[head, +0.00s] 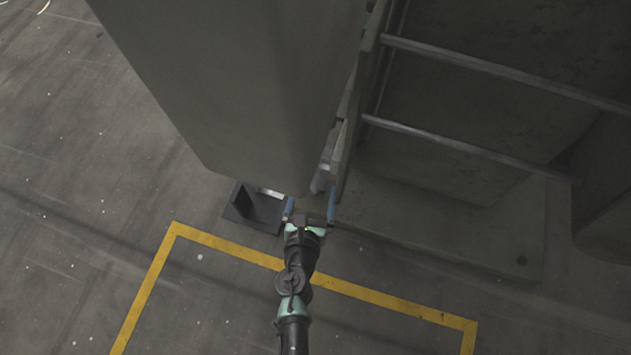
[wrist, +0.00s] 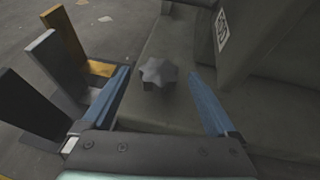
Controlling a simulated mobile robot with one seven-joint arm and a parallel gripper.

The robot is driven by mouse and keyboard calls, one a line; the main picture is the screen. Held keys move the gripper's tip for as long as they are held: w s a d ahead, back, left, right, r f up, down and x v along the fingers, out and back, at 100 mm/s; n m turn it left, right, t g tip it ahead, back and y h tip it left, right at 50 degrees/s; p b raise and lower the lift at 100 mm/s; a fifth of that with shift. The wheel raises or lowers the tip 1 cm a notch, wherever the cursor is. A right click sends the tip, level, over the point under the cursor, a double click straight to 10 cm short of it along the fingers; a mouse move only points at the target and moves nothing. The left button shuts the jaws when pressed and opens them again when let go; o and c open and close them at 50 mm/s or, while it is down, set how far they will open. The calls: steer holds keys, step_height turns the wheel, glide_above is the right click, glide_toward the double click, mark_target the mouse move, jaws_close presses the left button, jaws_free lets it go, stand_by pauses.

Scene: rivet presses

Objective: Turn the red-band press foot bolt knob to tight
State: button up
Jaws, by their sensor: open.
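A grey star-shaped knob (wrist: 158,72) stands on the grey press foot (wrist: 150,112) in the wrist view. My gripper (wrist: 160,76) is open, with one blue finger on each side of the knob in the picture. Gaps show between the knob and both fingers. I cannot tell how deep the fingertips reach beside it. In the head view my gripper (head: 311,208) is low at the foot of the press, by the bottom edge of a large grey housing (head: 240,80). I cannot make out the knob surely there. No red band shows.
Dark upright brackets (wrist: 37,90) stand close left of my gripper, with a yellow one (wrist: 64,35) farther off. A coded label (wrist: 222,30) is on the wall at right. Rails (head: 470,145) cross the right side. A yellow line (head: 375,297) marks open floor.

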mark_target(315, 183)
steer(key=shift+b+x, duration=0.5)
steer(key=shift+x, duration=1.6)
steer(key=c, duration=1.4)
steer(key=shift+o, duration=0.2)
steer(key=shift+a, duration=0.1)
